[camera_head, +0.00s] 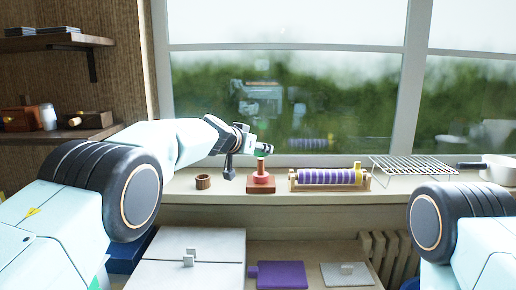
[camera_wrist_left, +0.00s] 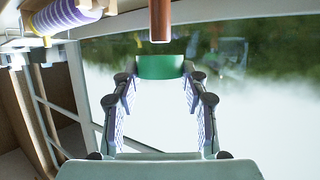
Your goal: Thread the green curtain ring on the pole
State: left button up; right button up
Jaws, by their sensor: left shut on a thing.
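The green curtain ring (camera_wrist_left: 158,66) is between the fingertips of my left gripper (camera_wrist_left: 160,82), which is shut on it. In the head view this gripper (camera_head: 266,147) is just over the brown pole (camera_head: 262,165), which stands upright on a reddish-brown base (camera_head: 261,187) on the window sill. A pinkish-red ring (camera_head: 260,178) sits around the pole low down. In the left wrist view the pole's tip (camera_wrist_left: 160,28) is right beside the green ring; I cannot tell whether it has entered the ring. My right gripper is out of view.
A wooden cup-like ring (camera_head: 203,182) stands left of the base. A purple striped roll (camera_head: 326,176) on a wooden stand is to the right, then a wire rack (camera_head: 412,167) and a white pan (camera_head: 499,170). The window is close behind.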

aim_at(259, 168)
pick_arm(q)
jog(key=shift+w+a, duration=0.1)
jog(key=shift+a, duration=0.05)
jog(key=shift+d, duration=0.2)
dwell(0.9)
jog(key=shift+a+b, duration=0.15)
jog(key=shift+b, duration=0.6)
dwell(1.2)
jog(key=shift+f+b, duration=3.2)
jog(key=shift+b, duration=0.3)
jog(key=shift+f, duration=0.15)
jog(key=o, duration=1.2)
